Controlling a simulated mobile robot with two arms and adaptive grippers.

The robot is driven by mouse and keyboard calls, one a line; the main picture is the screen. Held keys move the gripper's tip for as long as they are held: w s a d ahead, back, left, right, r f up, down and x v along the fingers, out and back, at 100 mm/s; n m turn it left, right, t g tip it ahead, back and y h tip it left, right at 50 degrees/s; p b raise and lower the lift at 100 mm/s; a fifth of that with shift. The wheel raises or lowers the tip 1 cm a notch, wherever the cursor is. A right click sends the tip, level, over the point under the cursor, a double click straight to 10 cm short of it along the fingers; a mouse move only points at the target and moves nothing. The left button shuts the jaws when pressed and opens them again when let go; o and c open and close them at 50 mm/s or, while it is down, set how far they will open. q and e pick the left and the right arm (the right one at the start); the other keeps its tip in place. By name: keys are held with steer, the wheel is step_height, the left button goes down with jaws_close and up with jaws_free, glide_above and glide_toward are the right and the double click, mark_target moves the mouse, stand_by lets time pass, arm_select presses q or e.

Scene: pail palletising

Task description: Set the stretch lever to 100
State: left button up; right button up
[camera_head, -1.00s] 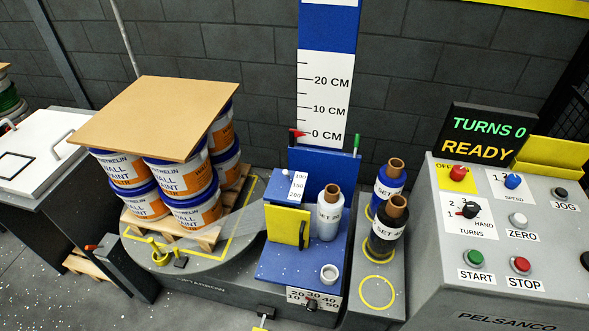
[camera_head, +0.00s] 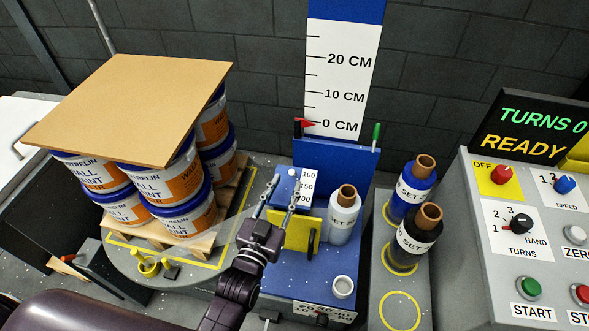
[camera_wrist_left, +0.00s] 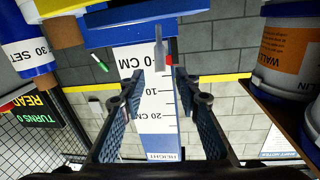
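The stretch lever's pale round knob (camera_head: 292,172) shows at the top of the small blue box, beside the white scale plate (camera_head: 307,187) marked 100, 150 and 200. In the left wrist view a thin grey lever (camera_wrist_left: 160,48) stands between and beyond the open fingers. My right gripper is not in view.
A yellow plate (camera_head: 300,232) and a white roll (camera_head: 343,215) stand close by on the blue carriage. Blue (camera_head: 412,190) and black (camera_head: 417,237) rolls stand to the right. Stacked pails (camera_head: 182,188) under a brown board (camera_head: 130,105) stand left. The control panel (camera_head: 530,235) is at right.

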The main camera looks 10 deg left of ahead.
mark_target(292, 170)
arm_select(q)
steer(key=w, duration=0.5)
steer(key=shift+w+d+f, duration=0.1)
steer(key=shift+w+d, duration=0.25)
steer(key=shift+c, duration=0.5)
jaws_close()
